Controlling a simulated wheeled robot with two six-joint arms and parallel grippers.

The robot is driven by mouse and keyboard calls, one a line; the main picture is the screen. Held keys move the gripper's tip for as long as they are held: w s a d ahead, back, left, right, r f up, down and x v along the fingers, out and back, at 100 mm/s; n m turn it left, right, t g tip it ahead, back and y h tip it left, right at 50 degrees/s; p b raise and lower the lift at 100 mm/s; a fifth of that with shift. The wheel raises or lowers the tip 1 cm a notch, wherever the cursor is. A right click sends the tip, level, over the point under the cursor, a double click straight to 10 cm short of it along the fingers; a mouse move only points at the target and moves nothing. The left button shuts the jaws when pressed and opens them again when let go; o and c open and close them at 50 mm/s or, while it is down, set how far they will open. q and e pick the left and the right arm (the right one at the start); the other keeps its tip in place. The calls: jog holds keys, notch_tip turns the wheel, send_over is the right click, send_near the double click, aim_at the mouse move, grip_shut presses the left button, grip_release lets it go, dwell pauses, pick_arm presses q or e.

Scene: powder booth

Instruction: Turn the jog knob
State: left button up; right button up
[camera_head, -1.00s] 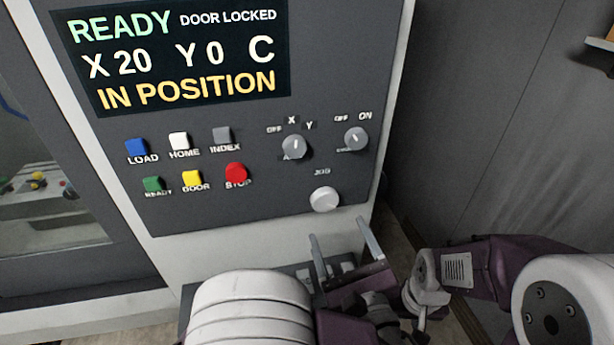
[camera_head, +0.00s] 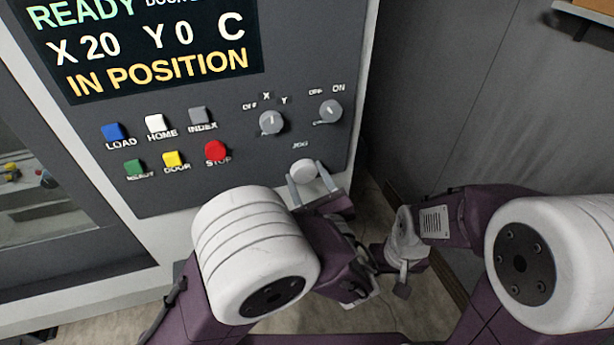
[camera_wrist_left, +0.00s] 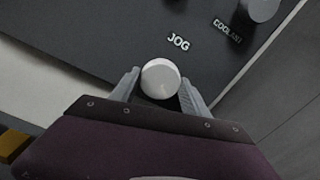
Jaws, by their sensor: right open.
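The jog knob (camera_head: 302,172) is a pale round knob at the lower right of the dark control panel, under its JOG label. It also shows in the left wrist view (camera_wrist_left: 160,78), white and round. My left gripper (camera_head: 308,175) is open, with one finger on each side of the knob. In the left wrist view the left gripper (camera_wrist_left: 160,88) has its fingertips close beside the knob's edges. I cannot tell whether they touch it. My right gripper (camera_head: 390,276) is low, right of the left one, away from the panel. Its fingers are partly hidden.
Above the jog knob are the axis selector knob (camera_head: 271,122) and the coolant knob (camera_head: 330,110). The red stop button (camera_head: 215,151) and several coloured buttons lie to the left. The display (camera_head: 150,50) reads IN POSITION. A grey wall (camera_head: 450,110) stands at right.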

pick_arm(q)
jog(key=c, duration=0.5)
jog(key=shift+o, duration=0.2)
jog(key=shift+r, duration=0.1)
jog(key=shift+r+m+p, duration=0.1)
jog(key=shift+m+p, duration=0.7)
jog(key=shift+p, duration=0.1)
jog(key=m+p, duration=0.3)
jog(key=shift+r, duration=0.1)
jog(key=m+p, duration=0.2)
jog(key=m, duration=0.1)
jog(key=shift+m+p, duration=0.95)
jog(key=shift+m, duration=0.15)
jog(key=shift+f, duration=0.2)
